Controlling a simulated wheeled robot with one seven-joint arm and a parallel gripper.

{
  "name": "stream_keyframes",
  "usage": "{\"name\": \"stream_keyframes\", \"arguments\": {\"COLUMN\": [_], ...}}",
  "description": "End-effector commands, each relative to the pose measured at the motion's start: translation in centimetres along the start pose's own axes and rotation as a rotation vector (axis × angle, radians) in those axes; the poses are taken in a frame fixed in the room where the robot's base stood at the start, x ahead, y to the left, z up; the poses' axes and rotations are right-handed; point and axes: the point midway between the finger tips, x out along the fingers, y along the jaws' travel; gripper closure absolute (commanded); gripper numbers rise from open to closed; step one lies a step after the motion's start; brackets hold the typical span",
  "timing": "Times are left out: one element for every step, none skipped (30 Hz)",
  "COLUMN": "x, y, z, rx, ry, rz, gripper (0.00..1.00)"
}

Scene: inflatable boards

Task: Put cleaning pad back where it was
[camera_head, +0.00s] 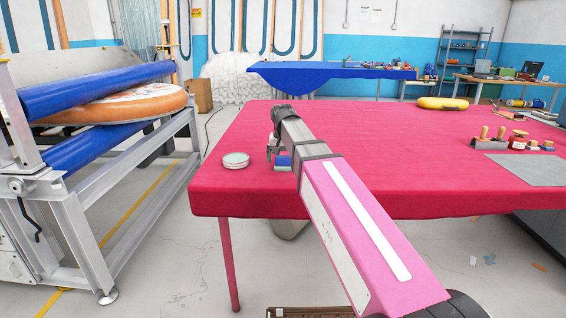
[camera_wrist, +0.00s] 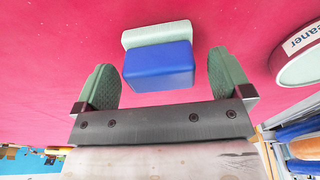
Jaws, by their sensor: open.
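The cleaning pad, a blue block with a pale green layer, rests on the red table (camera_head: 240,185) near its front left. In the wrist view the pad (camera_wrist: 158,62) sits between my gripper's two green fingers, with a gap on each side. My gripper (camera_wrist: 163,75) is open and holds nothing. In the head view the pad (camera_head: 284,160) shows as a small blue patch beside my gripper (camera_head: 272,150), partly hidden by my arm.
A round tin (camera_head: 236,160) stands left of the pad; in the wrist view its side (camera_wrist: 300,45) reads "eaner". Stamps and small jars (camera_head: 519,140) and a grey mat (camera_head: 530,169) lie at the right. A yellow float (camera_head: 443,104) lies at the back. The table's middle is clear.

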Motion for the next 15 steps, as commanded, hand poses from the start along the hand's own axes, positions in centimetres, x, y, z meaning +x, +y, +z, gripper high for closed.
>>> {"name": "stream_keyframes", "arguments": {"x": [-0.8,-1.4,-2.1,-2.6,-3.1,-3.8,-4.3,-4.8,-5.5,-6.0,-6.5,-7.1,-7.5,-7.9,-8.4], "y": [0.0,0.0,0.0,0.0,0.0,0.0,0.0,0.0,0.0,0.0,0.0,0.0,0.0,0.0,0.0], "z": [0.0,0.0,-0.1,-0.1,-0.1,-0.1,-0.1,-0.1,-0.1,-0.1,-0.1,-0.1,-0.1,-0.1,-0.1], "rx": [0.0,0.0,0.0,0.0,0.0,0.0,0.0,0.0,0.0,0.0,0.0,0.0,0.0,0.0,0.0], "ry": [0.001,0.001,0.002,0.002,0.002,0.001,0.002,0.002,0.001,0.001,0.001,0.002,0.001,0.001,0.0], "rz": [0.0,0.0,-0.001,-0.001,0.0,0.0,0.0,-0.001,0.0,0.0,0.0,0.0,0.0,0.0,0.0], "gripper": [0.03,0.03,0.03,0.03,0.03,0.03,0.03,0.03,0.03,0.03,0.03,0.03,0.03,0.03,0.03]}}
